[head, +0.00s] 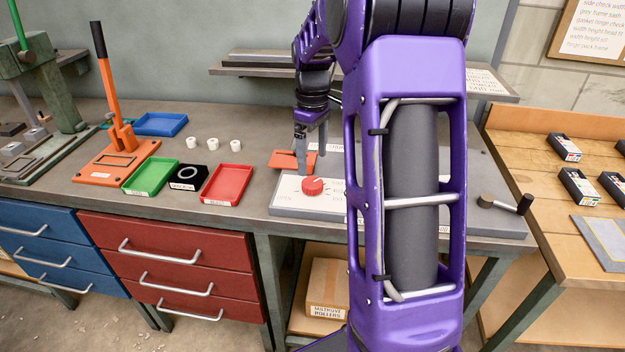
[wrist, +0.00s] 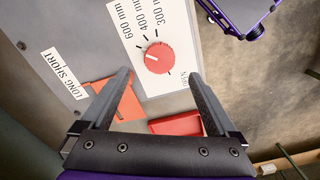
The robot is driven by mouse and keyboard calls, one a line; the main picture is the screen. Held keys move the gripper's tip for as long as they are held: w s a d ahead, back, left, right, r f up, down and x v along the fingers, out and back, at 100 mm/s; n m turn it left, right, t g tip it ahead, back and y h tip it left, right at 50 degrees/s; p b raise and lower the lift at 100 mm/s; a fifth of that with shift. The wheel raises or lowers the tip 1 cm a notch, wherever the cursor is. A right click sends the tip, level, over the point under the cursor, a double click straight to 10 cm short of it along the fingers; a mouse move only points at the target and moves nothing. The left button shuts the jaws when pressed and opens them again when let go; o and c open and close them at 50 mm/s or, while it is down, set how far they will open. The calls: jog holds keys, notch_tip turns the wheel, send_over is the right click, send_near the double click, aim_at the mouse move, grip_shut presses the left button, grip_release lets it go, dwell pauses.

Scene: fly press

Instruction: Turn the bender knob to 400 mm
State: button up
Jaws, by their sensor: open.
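The red round bender knob (head: 313,186) sits on a white dial plate (head: 290,200) on the bench. The wrist view also shows the knob (wrist: 160,60), with labels 600 mm, 400 mm and 300 mm printed around one side. A small white mark on the knob's face lies toward its left side in the wrist view, not clearly toward the 400 mm label. My gripper (head: 312,161) is open and empty, above and behind the knob in the head view. In the wrist view its fingertips (wrist: 160,75) are spread to either side just below the knob, apparently not touching it.
An orange-red plate (head: 282,160) lies behind the dial. A red tray (head: 226,184), a black tray and a green tray (head: 150,177) stand left on the bench. A handle with a black grip (head: 505,204) lies at right. A shelf (head: 245,70) runs behind my arm.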

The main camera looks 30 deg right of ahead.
aim_at(313, 182)
notch_tip(313, 182, down, 7)
jog(key=shift+r, duration=0.1)
dwell(0.3)
jog(key=c, duration=1.4)
jog(key=shift+o, duration=0.2)
jog(key=shift+m, duration=0.4)
jog(key=shift+m+p, duration=0.35)
jog(key=shift+m, duration=2.15)
